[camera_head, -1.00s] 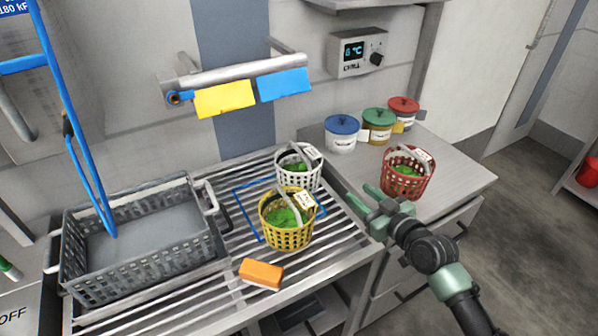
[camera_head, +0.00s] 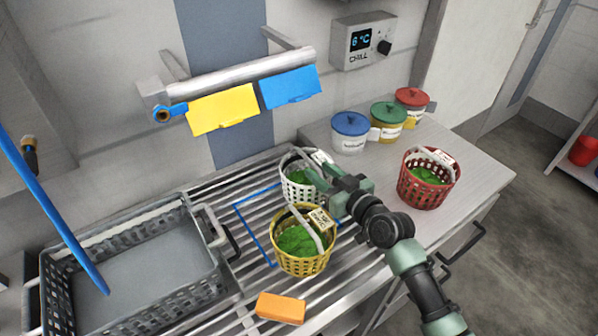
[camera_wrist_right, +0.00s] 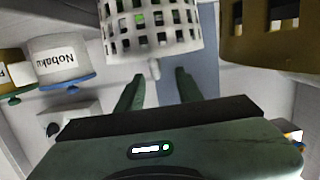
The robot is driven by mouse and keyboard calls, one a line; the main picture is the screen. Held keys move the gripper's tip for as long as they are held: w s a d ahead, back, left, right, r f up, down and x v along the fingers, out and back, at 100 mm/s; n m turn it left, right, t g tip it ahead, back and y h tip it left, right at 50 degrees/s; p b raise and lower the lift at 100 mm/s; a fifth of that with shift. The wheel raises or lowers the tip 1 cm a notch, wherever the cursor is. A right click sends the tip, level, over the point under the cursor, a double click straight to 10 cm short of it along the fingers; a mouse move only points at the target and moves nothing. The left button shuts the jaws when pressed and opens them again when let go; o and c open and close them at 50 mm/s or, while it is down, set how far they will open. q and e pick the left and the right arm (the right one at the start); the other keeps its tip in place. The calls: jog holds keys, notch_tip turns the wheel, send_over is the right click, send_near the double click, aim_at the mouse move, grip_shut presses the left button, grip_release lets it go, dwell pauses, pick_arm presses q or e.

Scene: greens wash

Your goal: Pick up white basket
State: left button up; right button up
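The white basket (camera_head: 293,192) with greens stands on the slatted rack, behind the yellow basket (camera_head: 303,262). My right gripper (camera_head: 318,176) is at the white basket's right side and partly hides it. In the right wrist view the picture is upside down; the white basket (camera_wrist_right: 150,32) is straight ahead, and the two green fingers (camera_wrist_right: 158,90) are apart, with a light end of the basket's handle showing between them. I cannot tell whether they touch it. My left gripper is not in view.
A red basket (camera_head: 428,181) and lidded tubs, one blue-lidded (camera_head: 350,134), stand on the counter at right. A grey crate (camera_head: 205,262) is at left. An orange sponge (camera_head: 281,308) lies in front. The yellow basket is close under my right arm.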

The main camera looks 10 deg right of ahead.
aim_at(313, 163)
jog(key=shift+w+a+r, duration=0.1)
jog(key=shift+w+a, duration=0.05)
jog(key=shift+w, duration=0.2)
jog(key=shift+p+x, duration=0.35)
jog(key=shift+x, duration=0.85)
jog(key=x, duration=0.3)
jog(key=shift+w, duration=0.55)
grip_shut()
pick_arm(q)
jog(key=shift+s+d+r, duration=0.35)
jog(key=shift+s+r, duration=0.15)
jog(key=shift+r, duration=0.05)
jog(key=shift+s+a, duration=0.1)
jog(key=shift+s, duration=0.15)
